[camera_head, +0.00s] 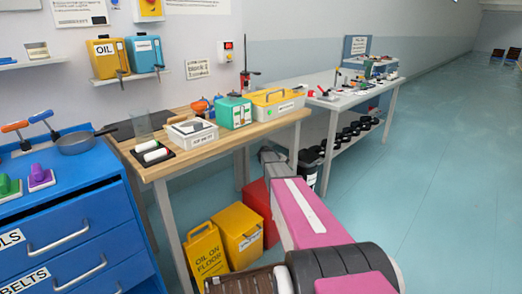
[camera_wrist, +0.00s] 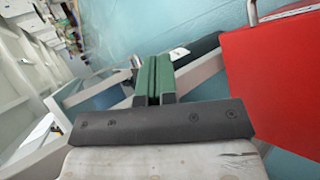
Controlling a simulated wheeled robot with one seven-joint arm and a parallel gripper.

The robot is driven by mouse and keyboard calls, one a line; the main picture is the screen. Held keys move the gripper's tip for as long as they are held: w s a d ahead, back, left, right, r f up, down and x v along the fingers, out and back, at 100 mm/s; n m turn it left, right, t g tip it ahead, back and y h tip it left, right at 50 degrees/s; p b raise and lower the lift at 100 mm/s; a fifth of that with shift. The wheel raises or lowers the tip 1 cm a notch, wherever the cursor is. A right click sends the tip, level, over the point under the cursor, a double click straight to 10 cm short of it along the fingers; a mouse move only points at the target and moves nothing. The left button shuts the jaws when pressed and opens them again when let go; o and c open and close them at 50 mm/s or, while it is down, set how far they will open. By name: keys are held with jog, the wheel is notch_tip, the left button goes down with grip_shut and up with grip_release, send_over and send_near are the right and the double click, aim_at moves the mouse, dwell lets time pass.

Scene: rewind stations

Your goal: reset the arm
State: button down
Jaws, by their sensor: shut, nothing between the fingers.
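My pink arm (camera_head: 300,215) reaches forward from the bottom of the head view, low in front of the wooden workbench (camera_head: 155,170). My gripper shows small and dark at its far end in the head view, partly hidden by the arm. In the wrist view, my gripper (camera_wrist: 153,78) has its two green fingers side by side and shut, with nothing between them. A red bin (camera_wrist: 275,75) is close to the right of the fingers. The red bin (camera_head: 262,205) also shows in the head view under the workbench, partly hidden behind the arm.
A blue drawer cabinet (camera_head: 75,225) is at the left. A white table (camera_head: 345,92) stands beyond. The floor at right is clear.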

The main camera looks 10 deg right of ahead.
jog(key=s+a+r+y, duration=0.1)
jog(key=s+a+y, duration=0.4)
jog(key=s+a, duration=0.8)
jog(key=s+a+r+t+y, duration=0.1)
jog(key=s+a+y, duration=0.4)
jog(key=s+a, duration=0.8)
jog(key=s, duration=0.8)
jog(key=shift+m, duration=0.4)
jog(key=shift+s+a, duration=0.1)
